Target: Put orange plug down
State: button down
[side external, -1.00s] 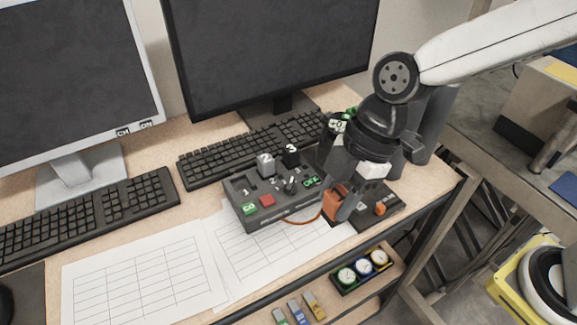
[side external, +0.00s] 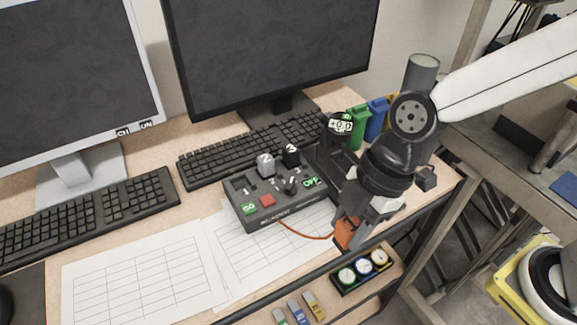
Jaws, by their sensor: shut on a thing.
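The orange plug (side external: 346,233) is between the fingers of my gripper (side external: 354,226), near the table's front edge. My gripper is shut on it and points down. An orange cable (side external: 300,232) runs from the plug to the dark grey control box (side external: 275,213). The box has a red button, a green button, a small lever and blocks marked 2 and 3 on top. Whether the plug touches the table is hard to tell.
Two monitors (side external: 270,50) and keyboards (side external: 85,213) stand behind and left. Paper sheets (side external: 145,270) lie in front of the box. Green (side external: 357,125) and blue (side external: 377,118) bins stand behind my arm. A lower shelf holds several gauges (side external: 363,268).

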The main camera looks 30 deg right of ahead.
jog(key=shift+w+a+f, duration=1.1)
jog(key=shift+w+f, duration=0.3)
jog(key=shift+w, duration=0.15)
jog(key=shift+w+a+f, duration=1.15)
jog(key=shift+w+f, duration=0.25)
jog(key=shift+w, duration=0.1)
jog(key=shift+w+a+f, duration=1.1)
jog(key=shift+w+f, duration=0.3)
jog(key=shift+w, duration=0.15)
jog(key=shift+w+a+f, duration=0.15)
jog(key=shift+w+f, duration=0.1)
jog(key=shift+f, duration=1.6)
jog(key=shift+f, duration=0.15)
jog(key=shift+c, duration=1.4)
grip_release()
